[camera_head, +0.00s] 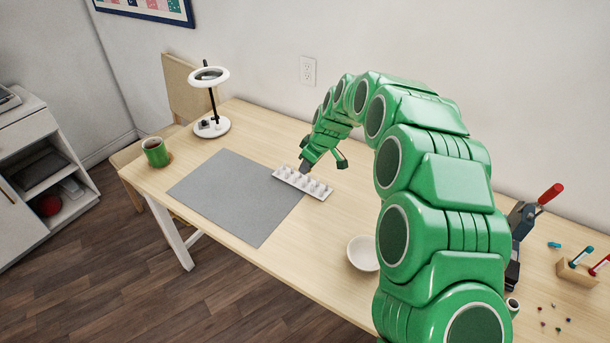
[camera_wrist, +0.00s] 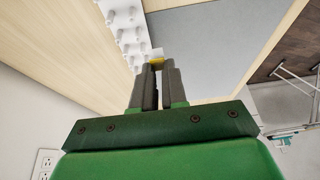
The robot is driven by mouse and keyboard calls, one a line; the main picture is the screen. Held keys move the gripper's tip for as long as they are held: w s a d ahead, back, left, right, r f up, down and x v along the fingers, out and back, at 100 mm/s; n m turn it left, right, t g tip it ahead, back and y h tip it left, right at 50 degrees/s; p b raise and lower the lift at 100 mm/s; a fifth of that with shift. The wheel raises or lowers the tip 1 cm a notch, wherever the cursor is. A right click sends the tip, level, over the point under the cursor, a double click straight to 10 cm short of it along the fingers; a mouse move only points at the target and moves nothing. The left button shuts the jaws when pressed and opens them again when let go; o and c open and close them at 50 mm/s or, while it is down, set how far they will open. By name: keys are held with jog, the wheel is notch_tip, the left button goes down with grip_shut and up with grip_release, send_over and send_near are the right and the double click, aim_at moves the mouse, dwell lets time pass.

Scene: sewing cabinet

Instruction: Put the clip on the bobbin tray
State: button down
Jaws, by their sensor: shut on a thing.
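My gripper (camera_head: 304,168) is over the tray's far side. In the wrist view my gripper (camera_wrist: 156,75) is shut on the clip (camera_wrist: 157,61), of which only a small yellow edge shows between the fingertips, close to the tray pegs. The fingers hide the rest. I cannot tell whether the clip touches the tray.
The grey mat (camera_head: 233,196) lies left of the tray. A green mug (camera_head: 156,153) and a white ring lamp (camera_head: 210,126) stand at the left. A white bowl (camera_head: 363,253) sits nearer me. A red-handled tool (camera_head: 551,194) and a small wooden rack (camera_head: 575,275) are at right.

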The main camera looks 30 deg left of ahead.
jog(key=shift+w+a+f, duration=0.4)
jog(key=shift+f, duration=0.35)
jog(key=shift+w+a+f, duration=0.35)
jog(key=shift+w+f, duration=0.1)
jog(key=shift+f, duration=0.25)
jog(key=shift+w+a+f, duration=0.4)
jog(key=shift+f, duration=1.75)
jog(key=shift+f, duration=0.6)
jog(key=c, duration=1.2)
grip_release()
jog(key=shift+o, duration=0.2)
jog(key=shift+r, duration=0.6)
jog(key=v, duration=1.2)
